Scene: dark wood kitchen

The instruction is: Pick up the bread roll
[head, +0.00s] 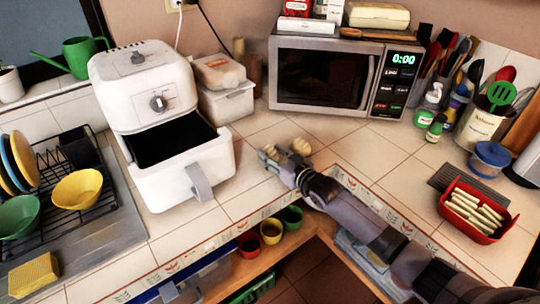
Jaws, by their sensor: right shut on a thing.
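The bread roll (301,146) is a small tan lump at the tip of my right gripper, over the tiled counter in front of the microwave. My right arm comes in from the lower right, and my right gripper (281,156) is shut on the roll. The fingers partly hide it. I cannot tell whether the roll touches the counter. A grey part at the bottom edge looks like my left gripper (178,292); its fingers are too cut off to judge.
A white air fryer (145,72) with its drawer pulled out stands left of my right gripper. The microwave (335,78) is behind it. A red tray (470,212) of pale sticks is at right. A dish rack (62,165) is at left. Bare tiles lie around the gripper.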

